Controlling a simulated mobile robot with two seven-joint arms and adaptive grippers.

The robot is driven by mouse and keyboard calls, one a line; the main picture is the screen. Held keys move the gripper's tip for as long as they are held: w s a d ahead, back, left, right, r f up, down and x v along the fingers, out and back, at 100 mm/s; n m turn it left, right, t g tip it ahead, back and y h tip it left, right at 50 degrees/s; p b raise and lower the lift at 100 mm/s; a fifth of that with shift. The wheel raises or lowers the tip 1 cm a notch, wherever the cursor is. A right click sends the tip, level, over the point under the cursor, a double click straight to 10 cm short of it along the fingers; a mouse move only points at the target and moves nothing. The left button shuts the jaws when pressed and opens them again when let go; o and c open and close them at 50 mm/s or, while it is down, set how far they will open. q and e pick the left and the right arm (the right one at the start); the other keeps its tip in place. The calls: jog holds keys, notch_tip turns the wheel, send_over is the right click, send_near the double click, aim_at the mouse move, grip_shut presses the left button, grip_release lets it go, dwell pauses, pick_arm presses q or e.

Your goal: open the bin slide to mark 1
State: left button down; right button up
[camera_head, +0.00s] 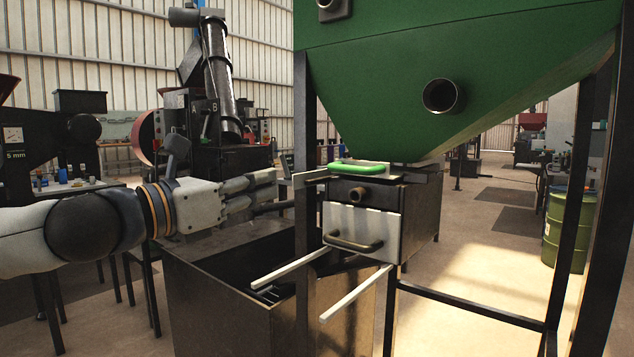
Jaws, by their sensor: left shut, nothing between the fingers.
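The green bin hopper (455,75) narrows down to a slide (400,176) under its mouth. The slide has a bright green handle (358,169) on its near side. I cannot read any mark numbers on it. My left gripper (272,184) comes in from the left with its fingers pointing right, toward the slide. It is shut and empty, to the left of the green handle and apart from it in the picture. The hopper's near left post (305,130) stands between the fingertips and the handle in the picture. My right gripper is not in view.
Below the slide is a box with a pale front (362,222), a dark handle (353,243) and two rails (352,294) sticking out. An open metal bin (210,305) stands under my left forearm. A green drum (570,230) stands at the right.

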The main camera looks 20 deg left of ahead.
aim_at(333, 170)
pick_arm(q)
jog(key=b+x, duration=0.1)
jog(key=x, duration=1.2)
jog(key=shift+w+d, duration=0.1)
jog(key=shift+d, duration=0.1)
jog(key=shift+w, duration=0.1)
jog(key=shift+x, duration=1.05)
jog(key=shift+a, duration=0.1)
jog(key=shift+f, duration=0.1)
